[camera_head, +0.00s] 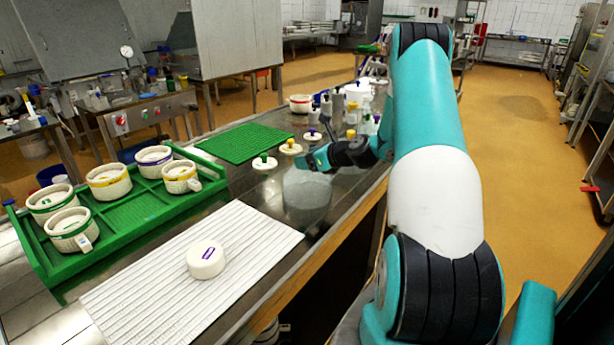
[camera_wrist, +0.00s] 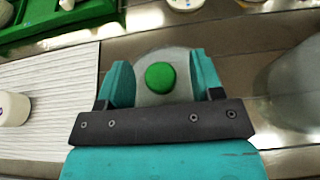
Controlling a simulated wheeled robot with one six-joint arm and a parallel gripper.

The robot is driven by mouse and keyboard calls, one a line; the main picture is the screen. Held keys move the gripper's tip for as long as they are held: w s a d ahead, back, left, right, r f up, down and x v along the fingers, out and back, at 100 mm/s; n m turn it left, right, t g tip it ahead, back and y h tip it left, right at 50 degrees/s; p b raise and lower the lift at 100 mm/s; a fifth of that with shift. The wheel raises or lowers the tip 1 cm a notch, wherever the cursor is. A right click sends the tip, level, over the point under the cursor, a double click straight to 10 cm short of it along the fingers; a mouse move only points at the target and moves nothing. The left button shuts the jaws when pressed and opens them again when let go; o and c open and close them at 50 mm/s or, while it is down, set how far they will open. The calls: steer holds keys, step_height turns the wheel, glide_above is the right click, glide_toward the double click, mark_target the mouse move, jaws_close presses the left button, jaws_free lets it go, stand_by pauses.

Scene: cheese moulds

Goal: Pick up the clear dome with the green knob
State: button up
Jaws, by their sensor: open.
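The clear dome (camera_head: 306,196) stands on the steel table, right of the white ribbed mat. Its green knob (camera_wrist: 160,77) shows in the wrist view between my fingers, with part of the clear dome (camera_wrist: 177,56) around it. My gripper (camera_wrist: 161,80) is open, with one teal finger on each side of the knob and a gap on both sides. In the head view my gripper (camera_head: 312,161) is at the top of the dome and hides the knob.
A white ribbed mat (camera_head: 130,300) bears a round white cheese (camera_head: 206,259) with a purple label. A green tray (camera_head: 140,215) holds several moulds at left. White lids with green (camera_head: 264,162) and yellow (camera_head: 291,147) knobs lie behind the dome, near a green mat (camera_head: 243,142).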

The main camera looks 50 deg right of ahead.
steer(key=shift+w+f, duration=0.15)
steer(key=shift+w, duration=0.1)
jaws_close()
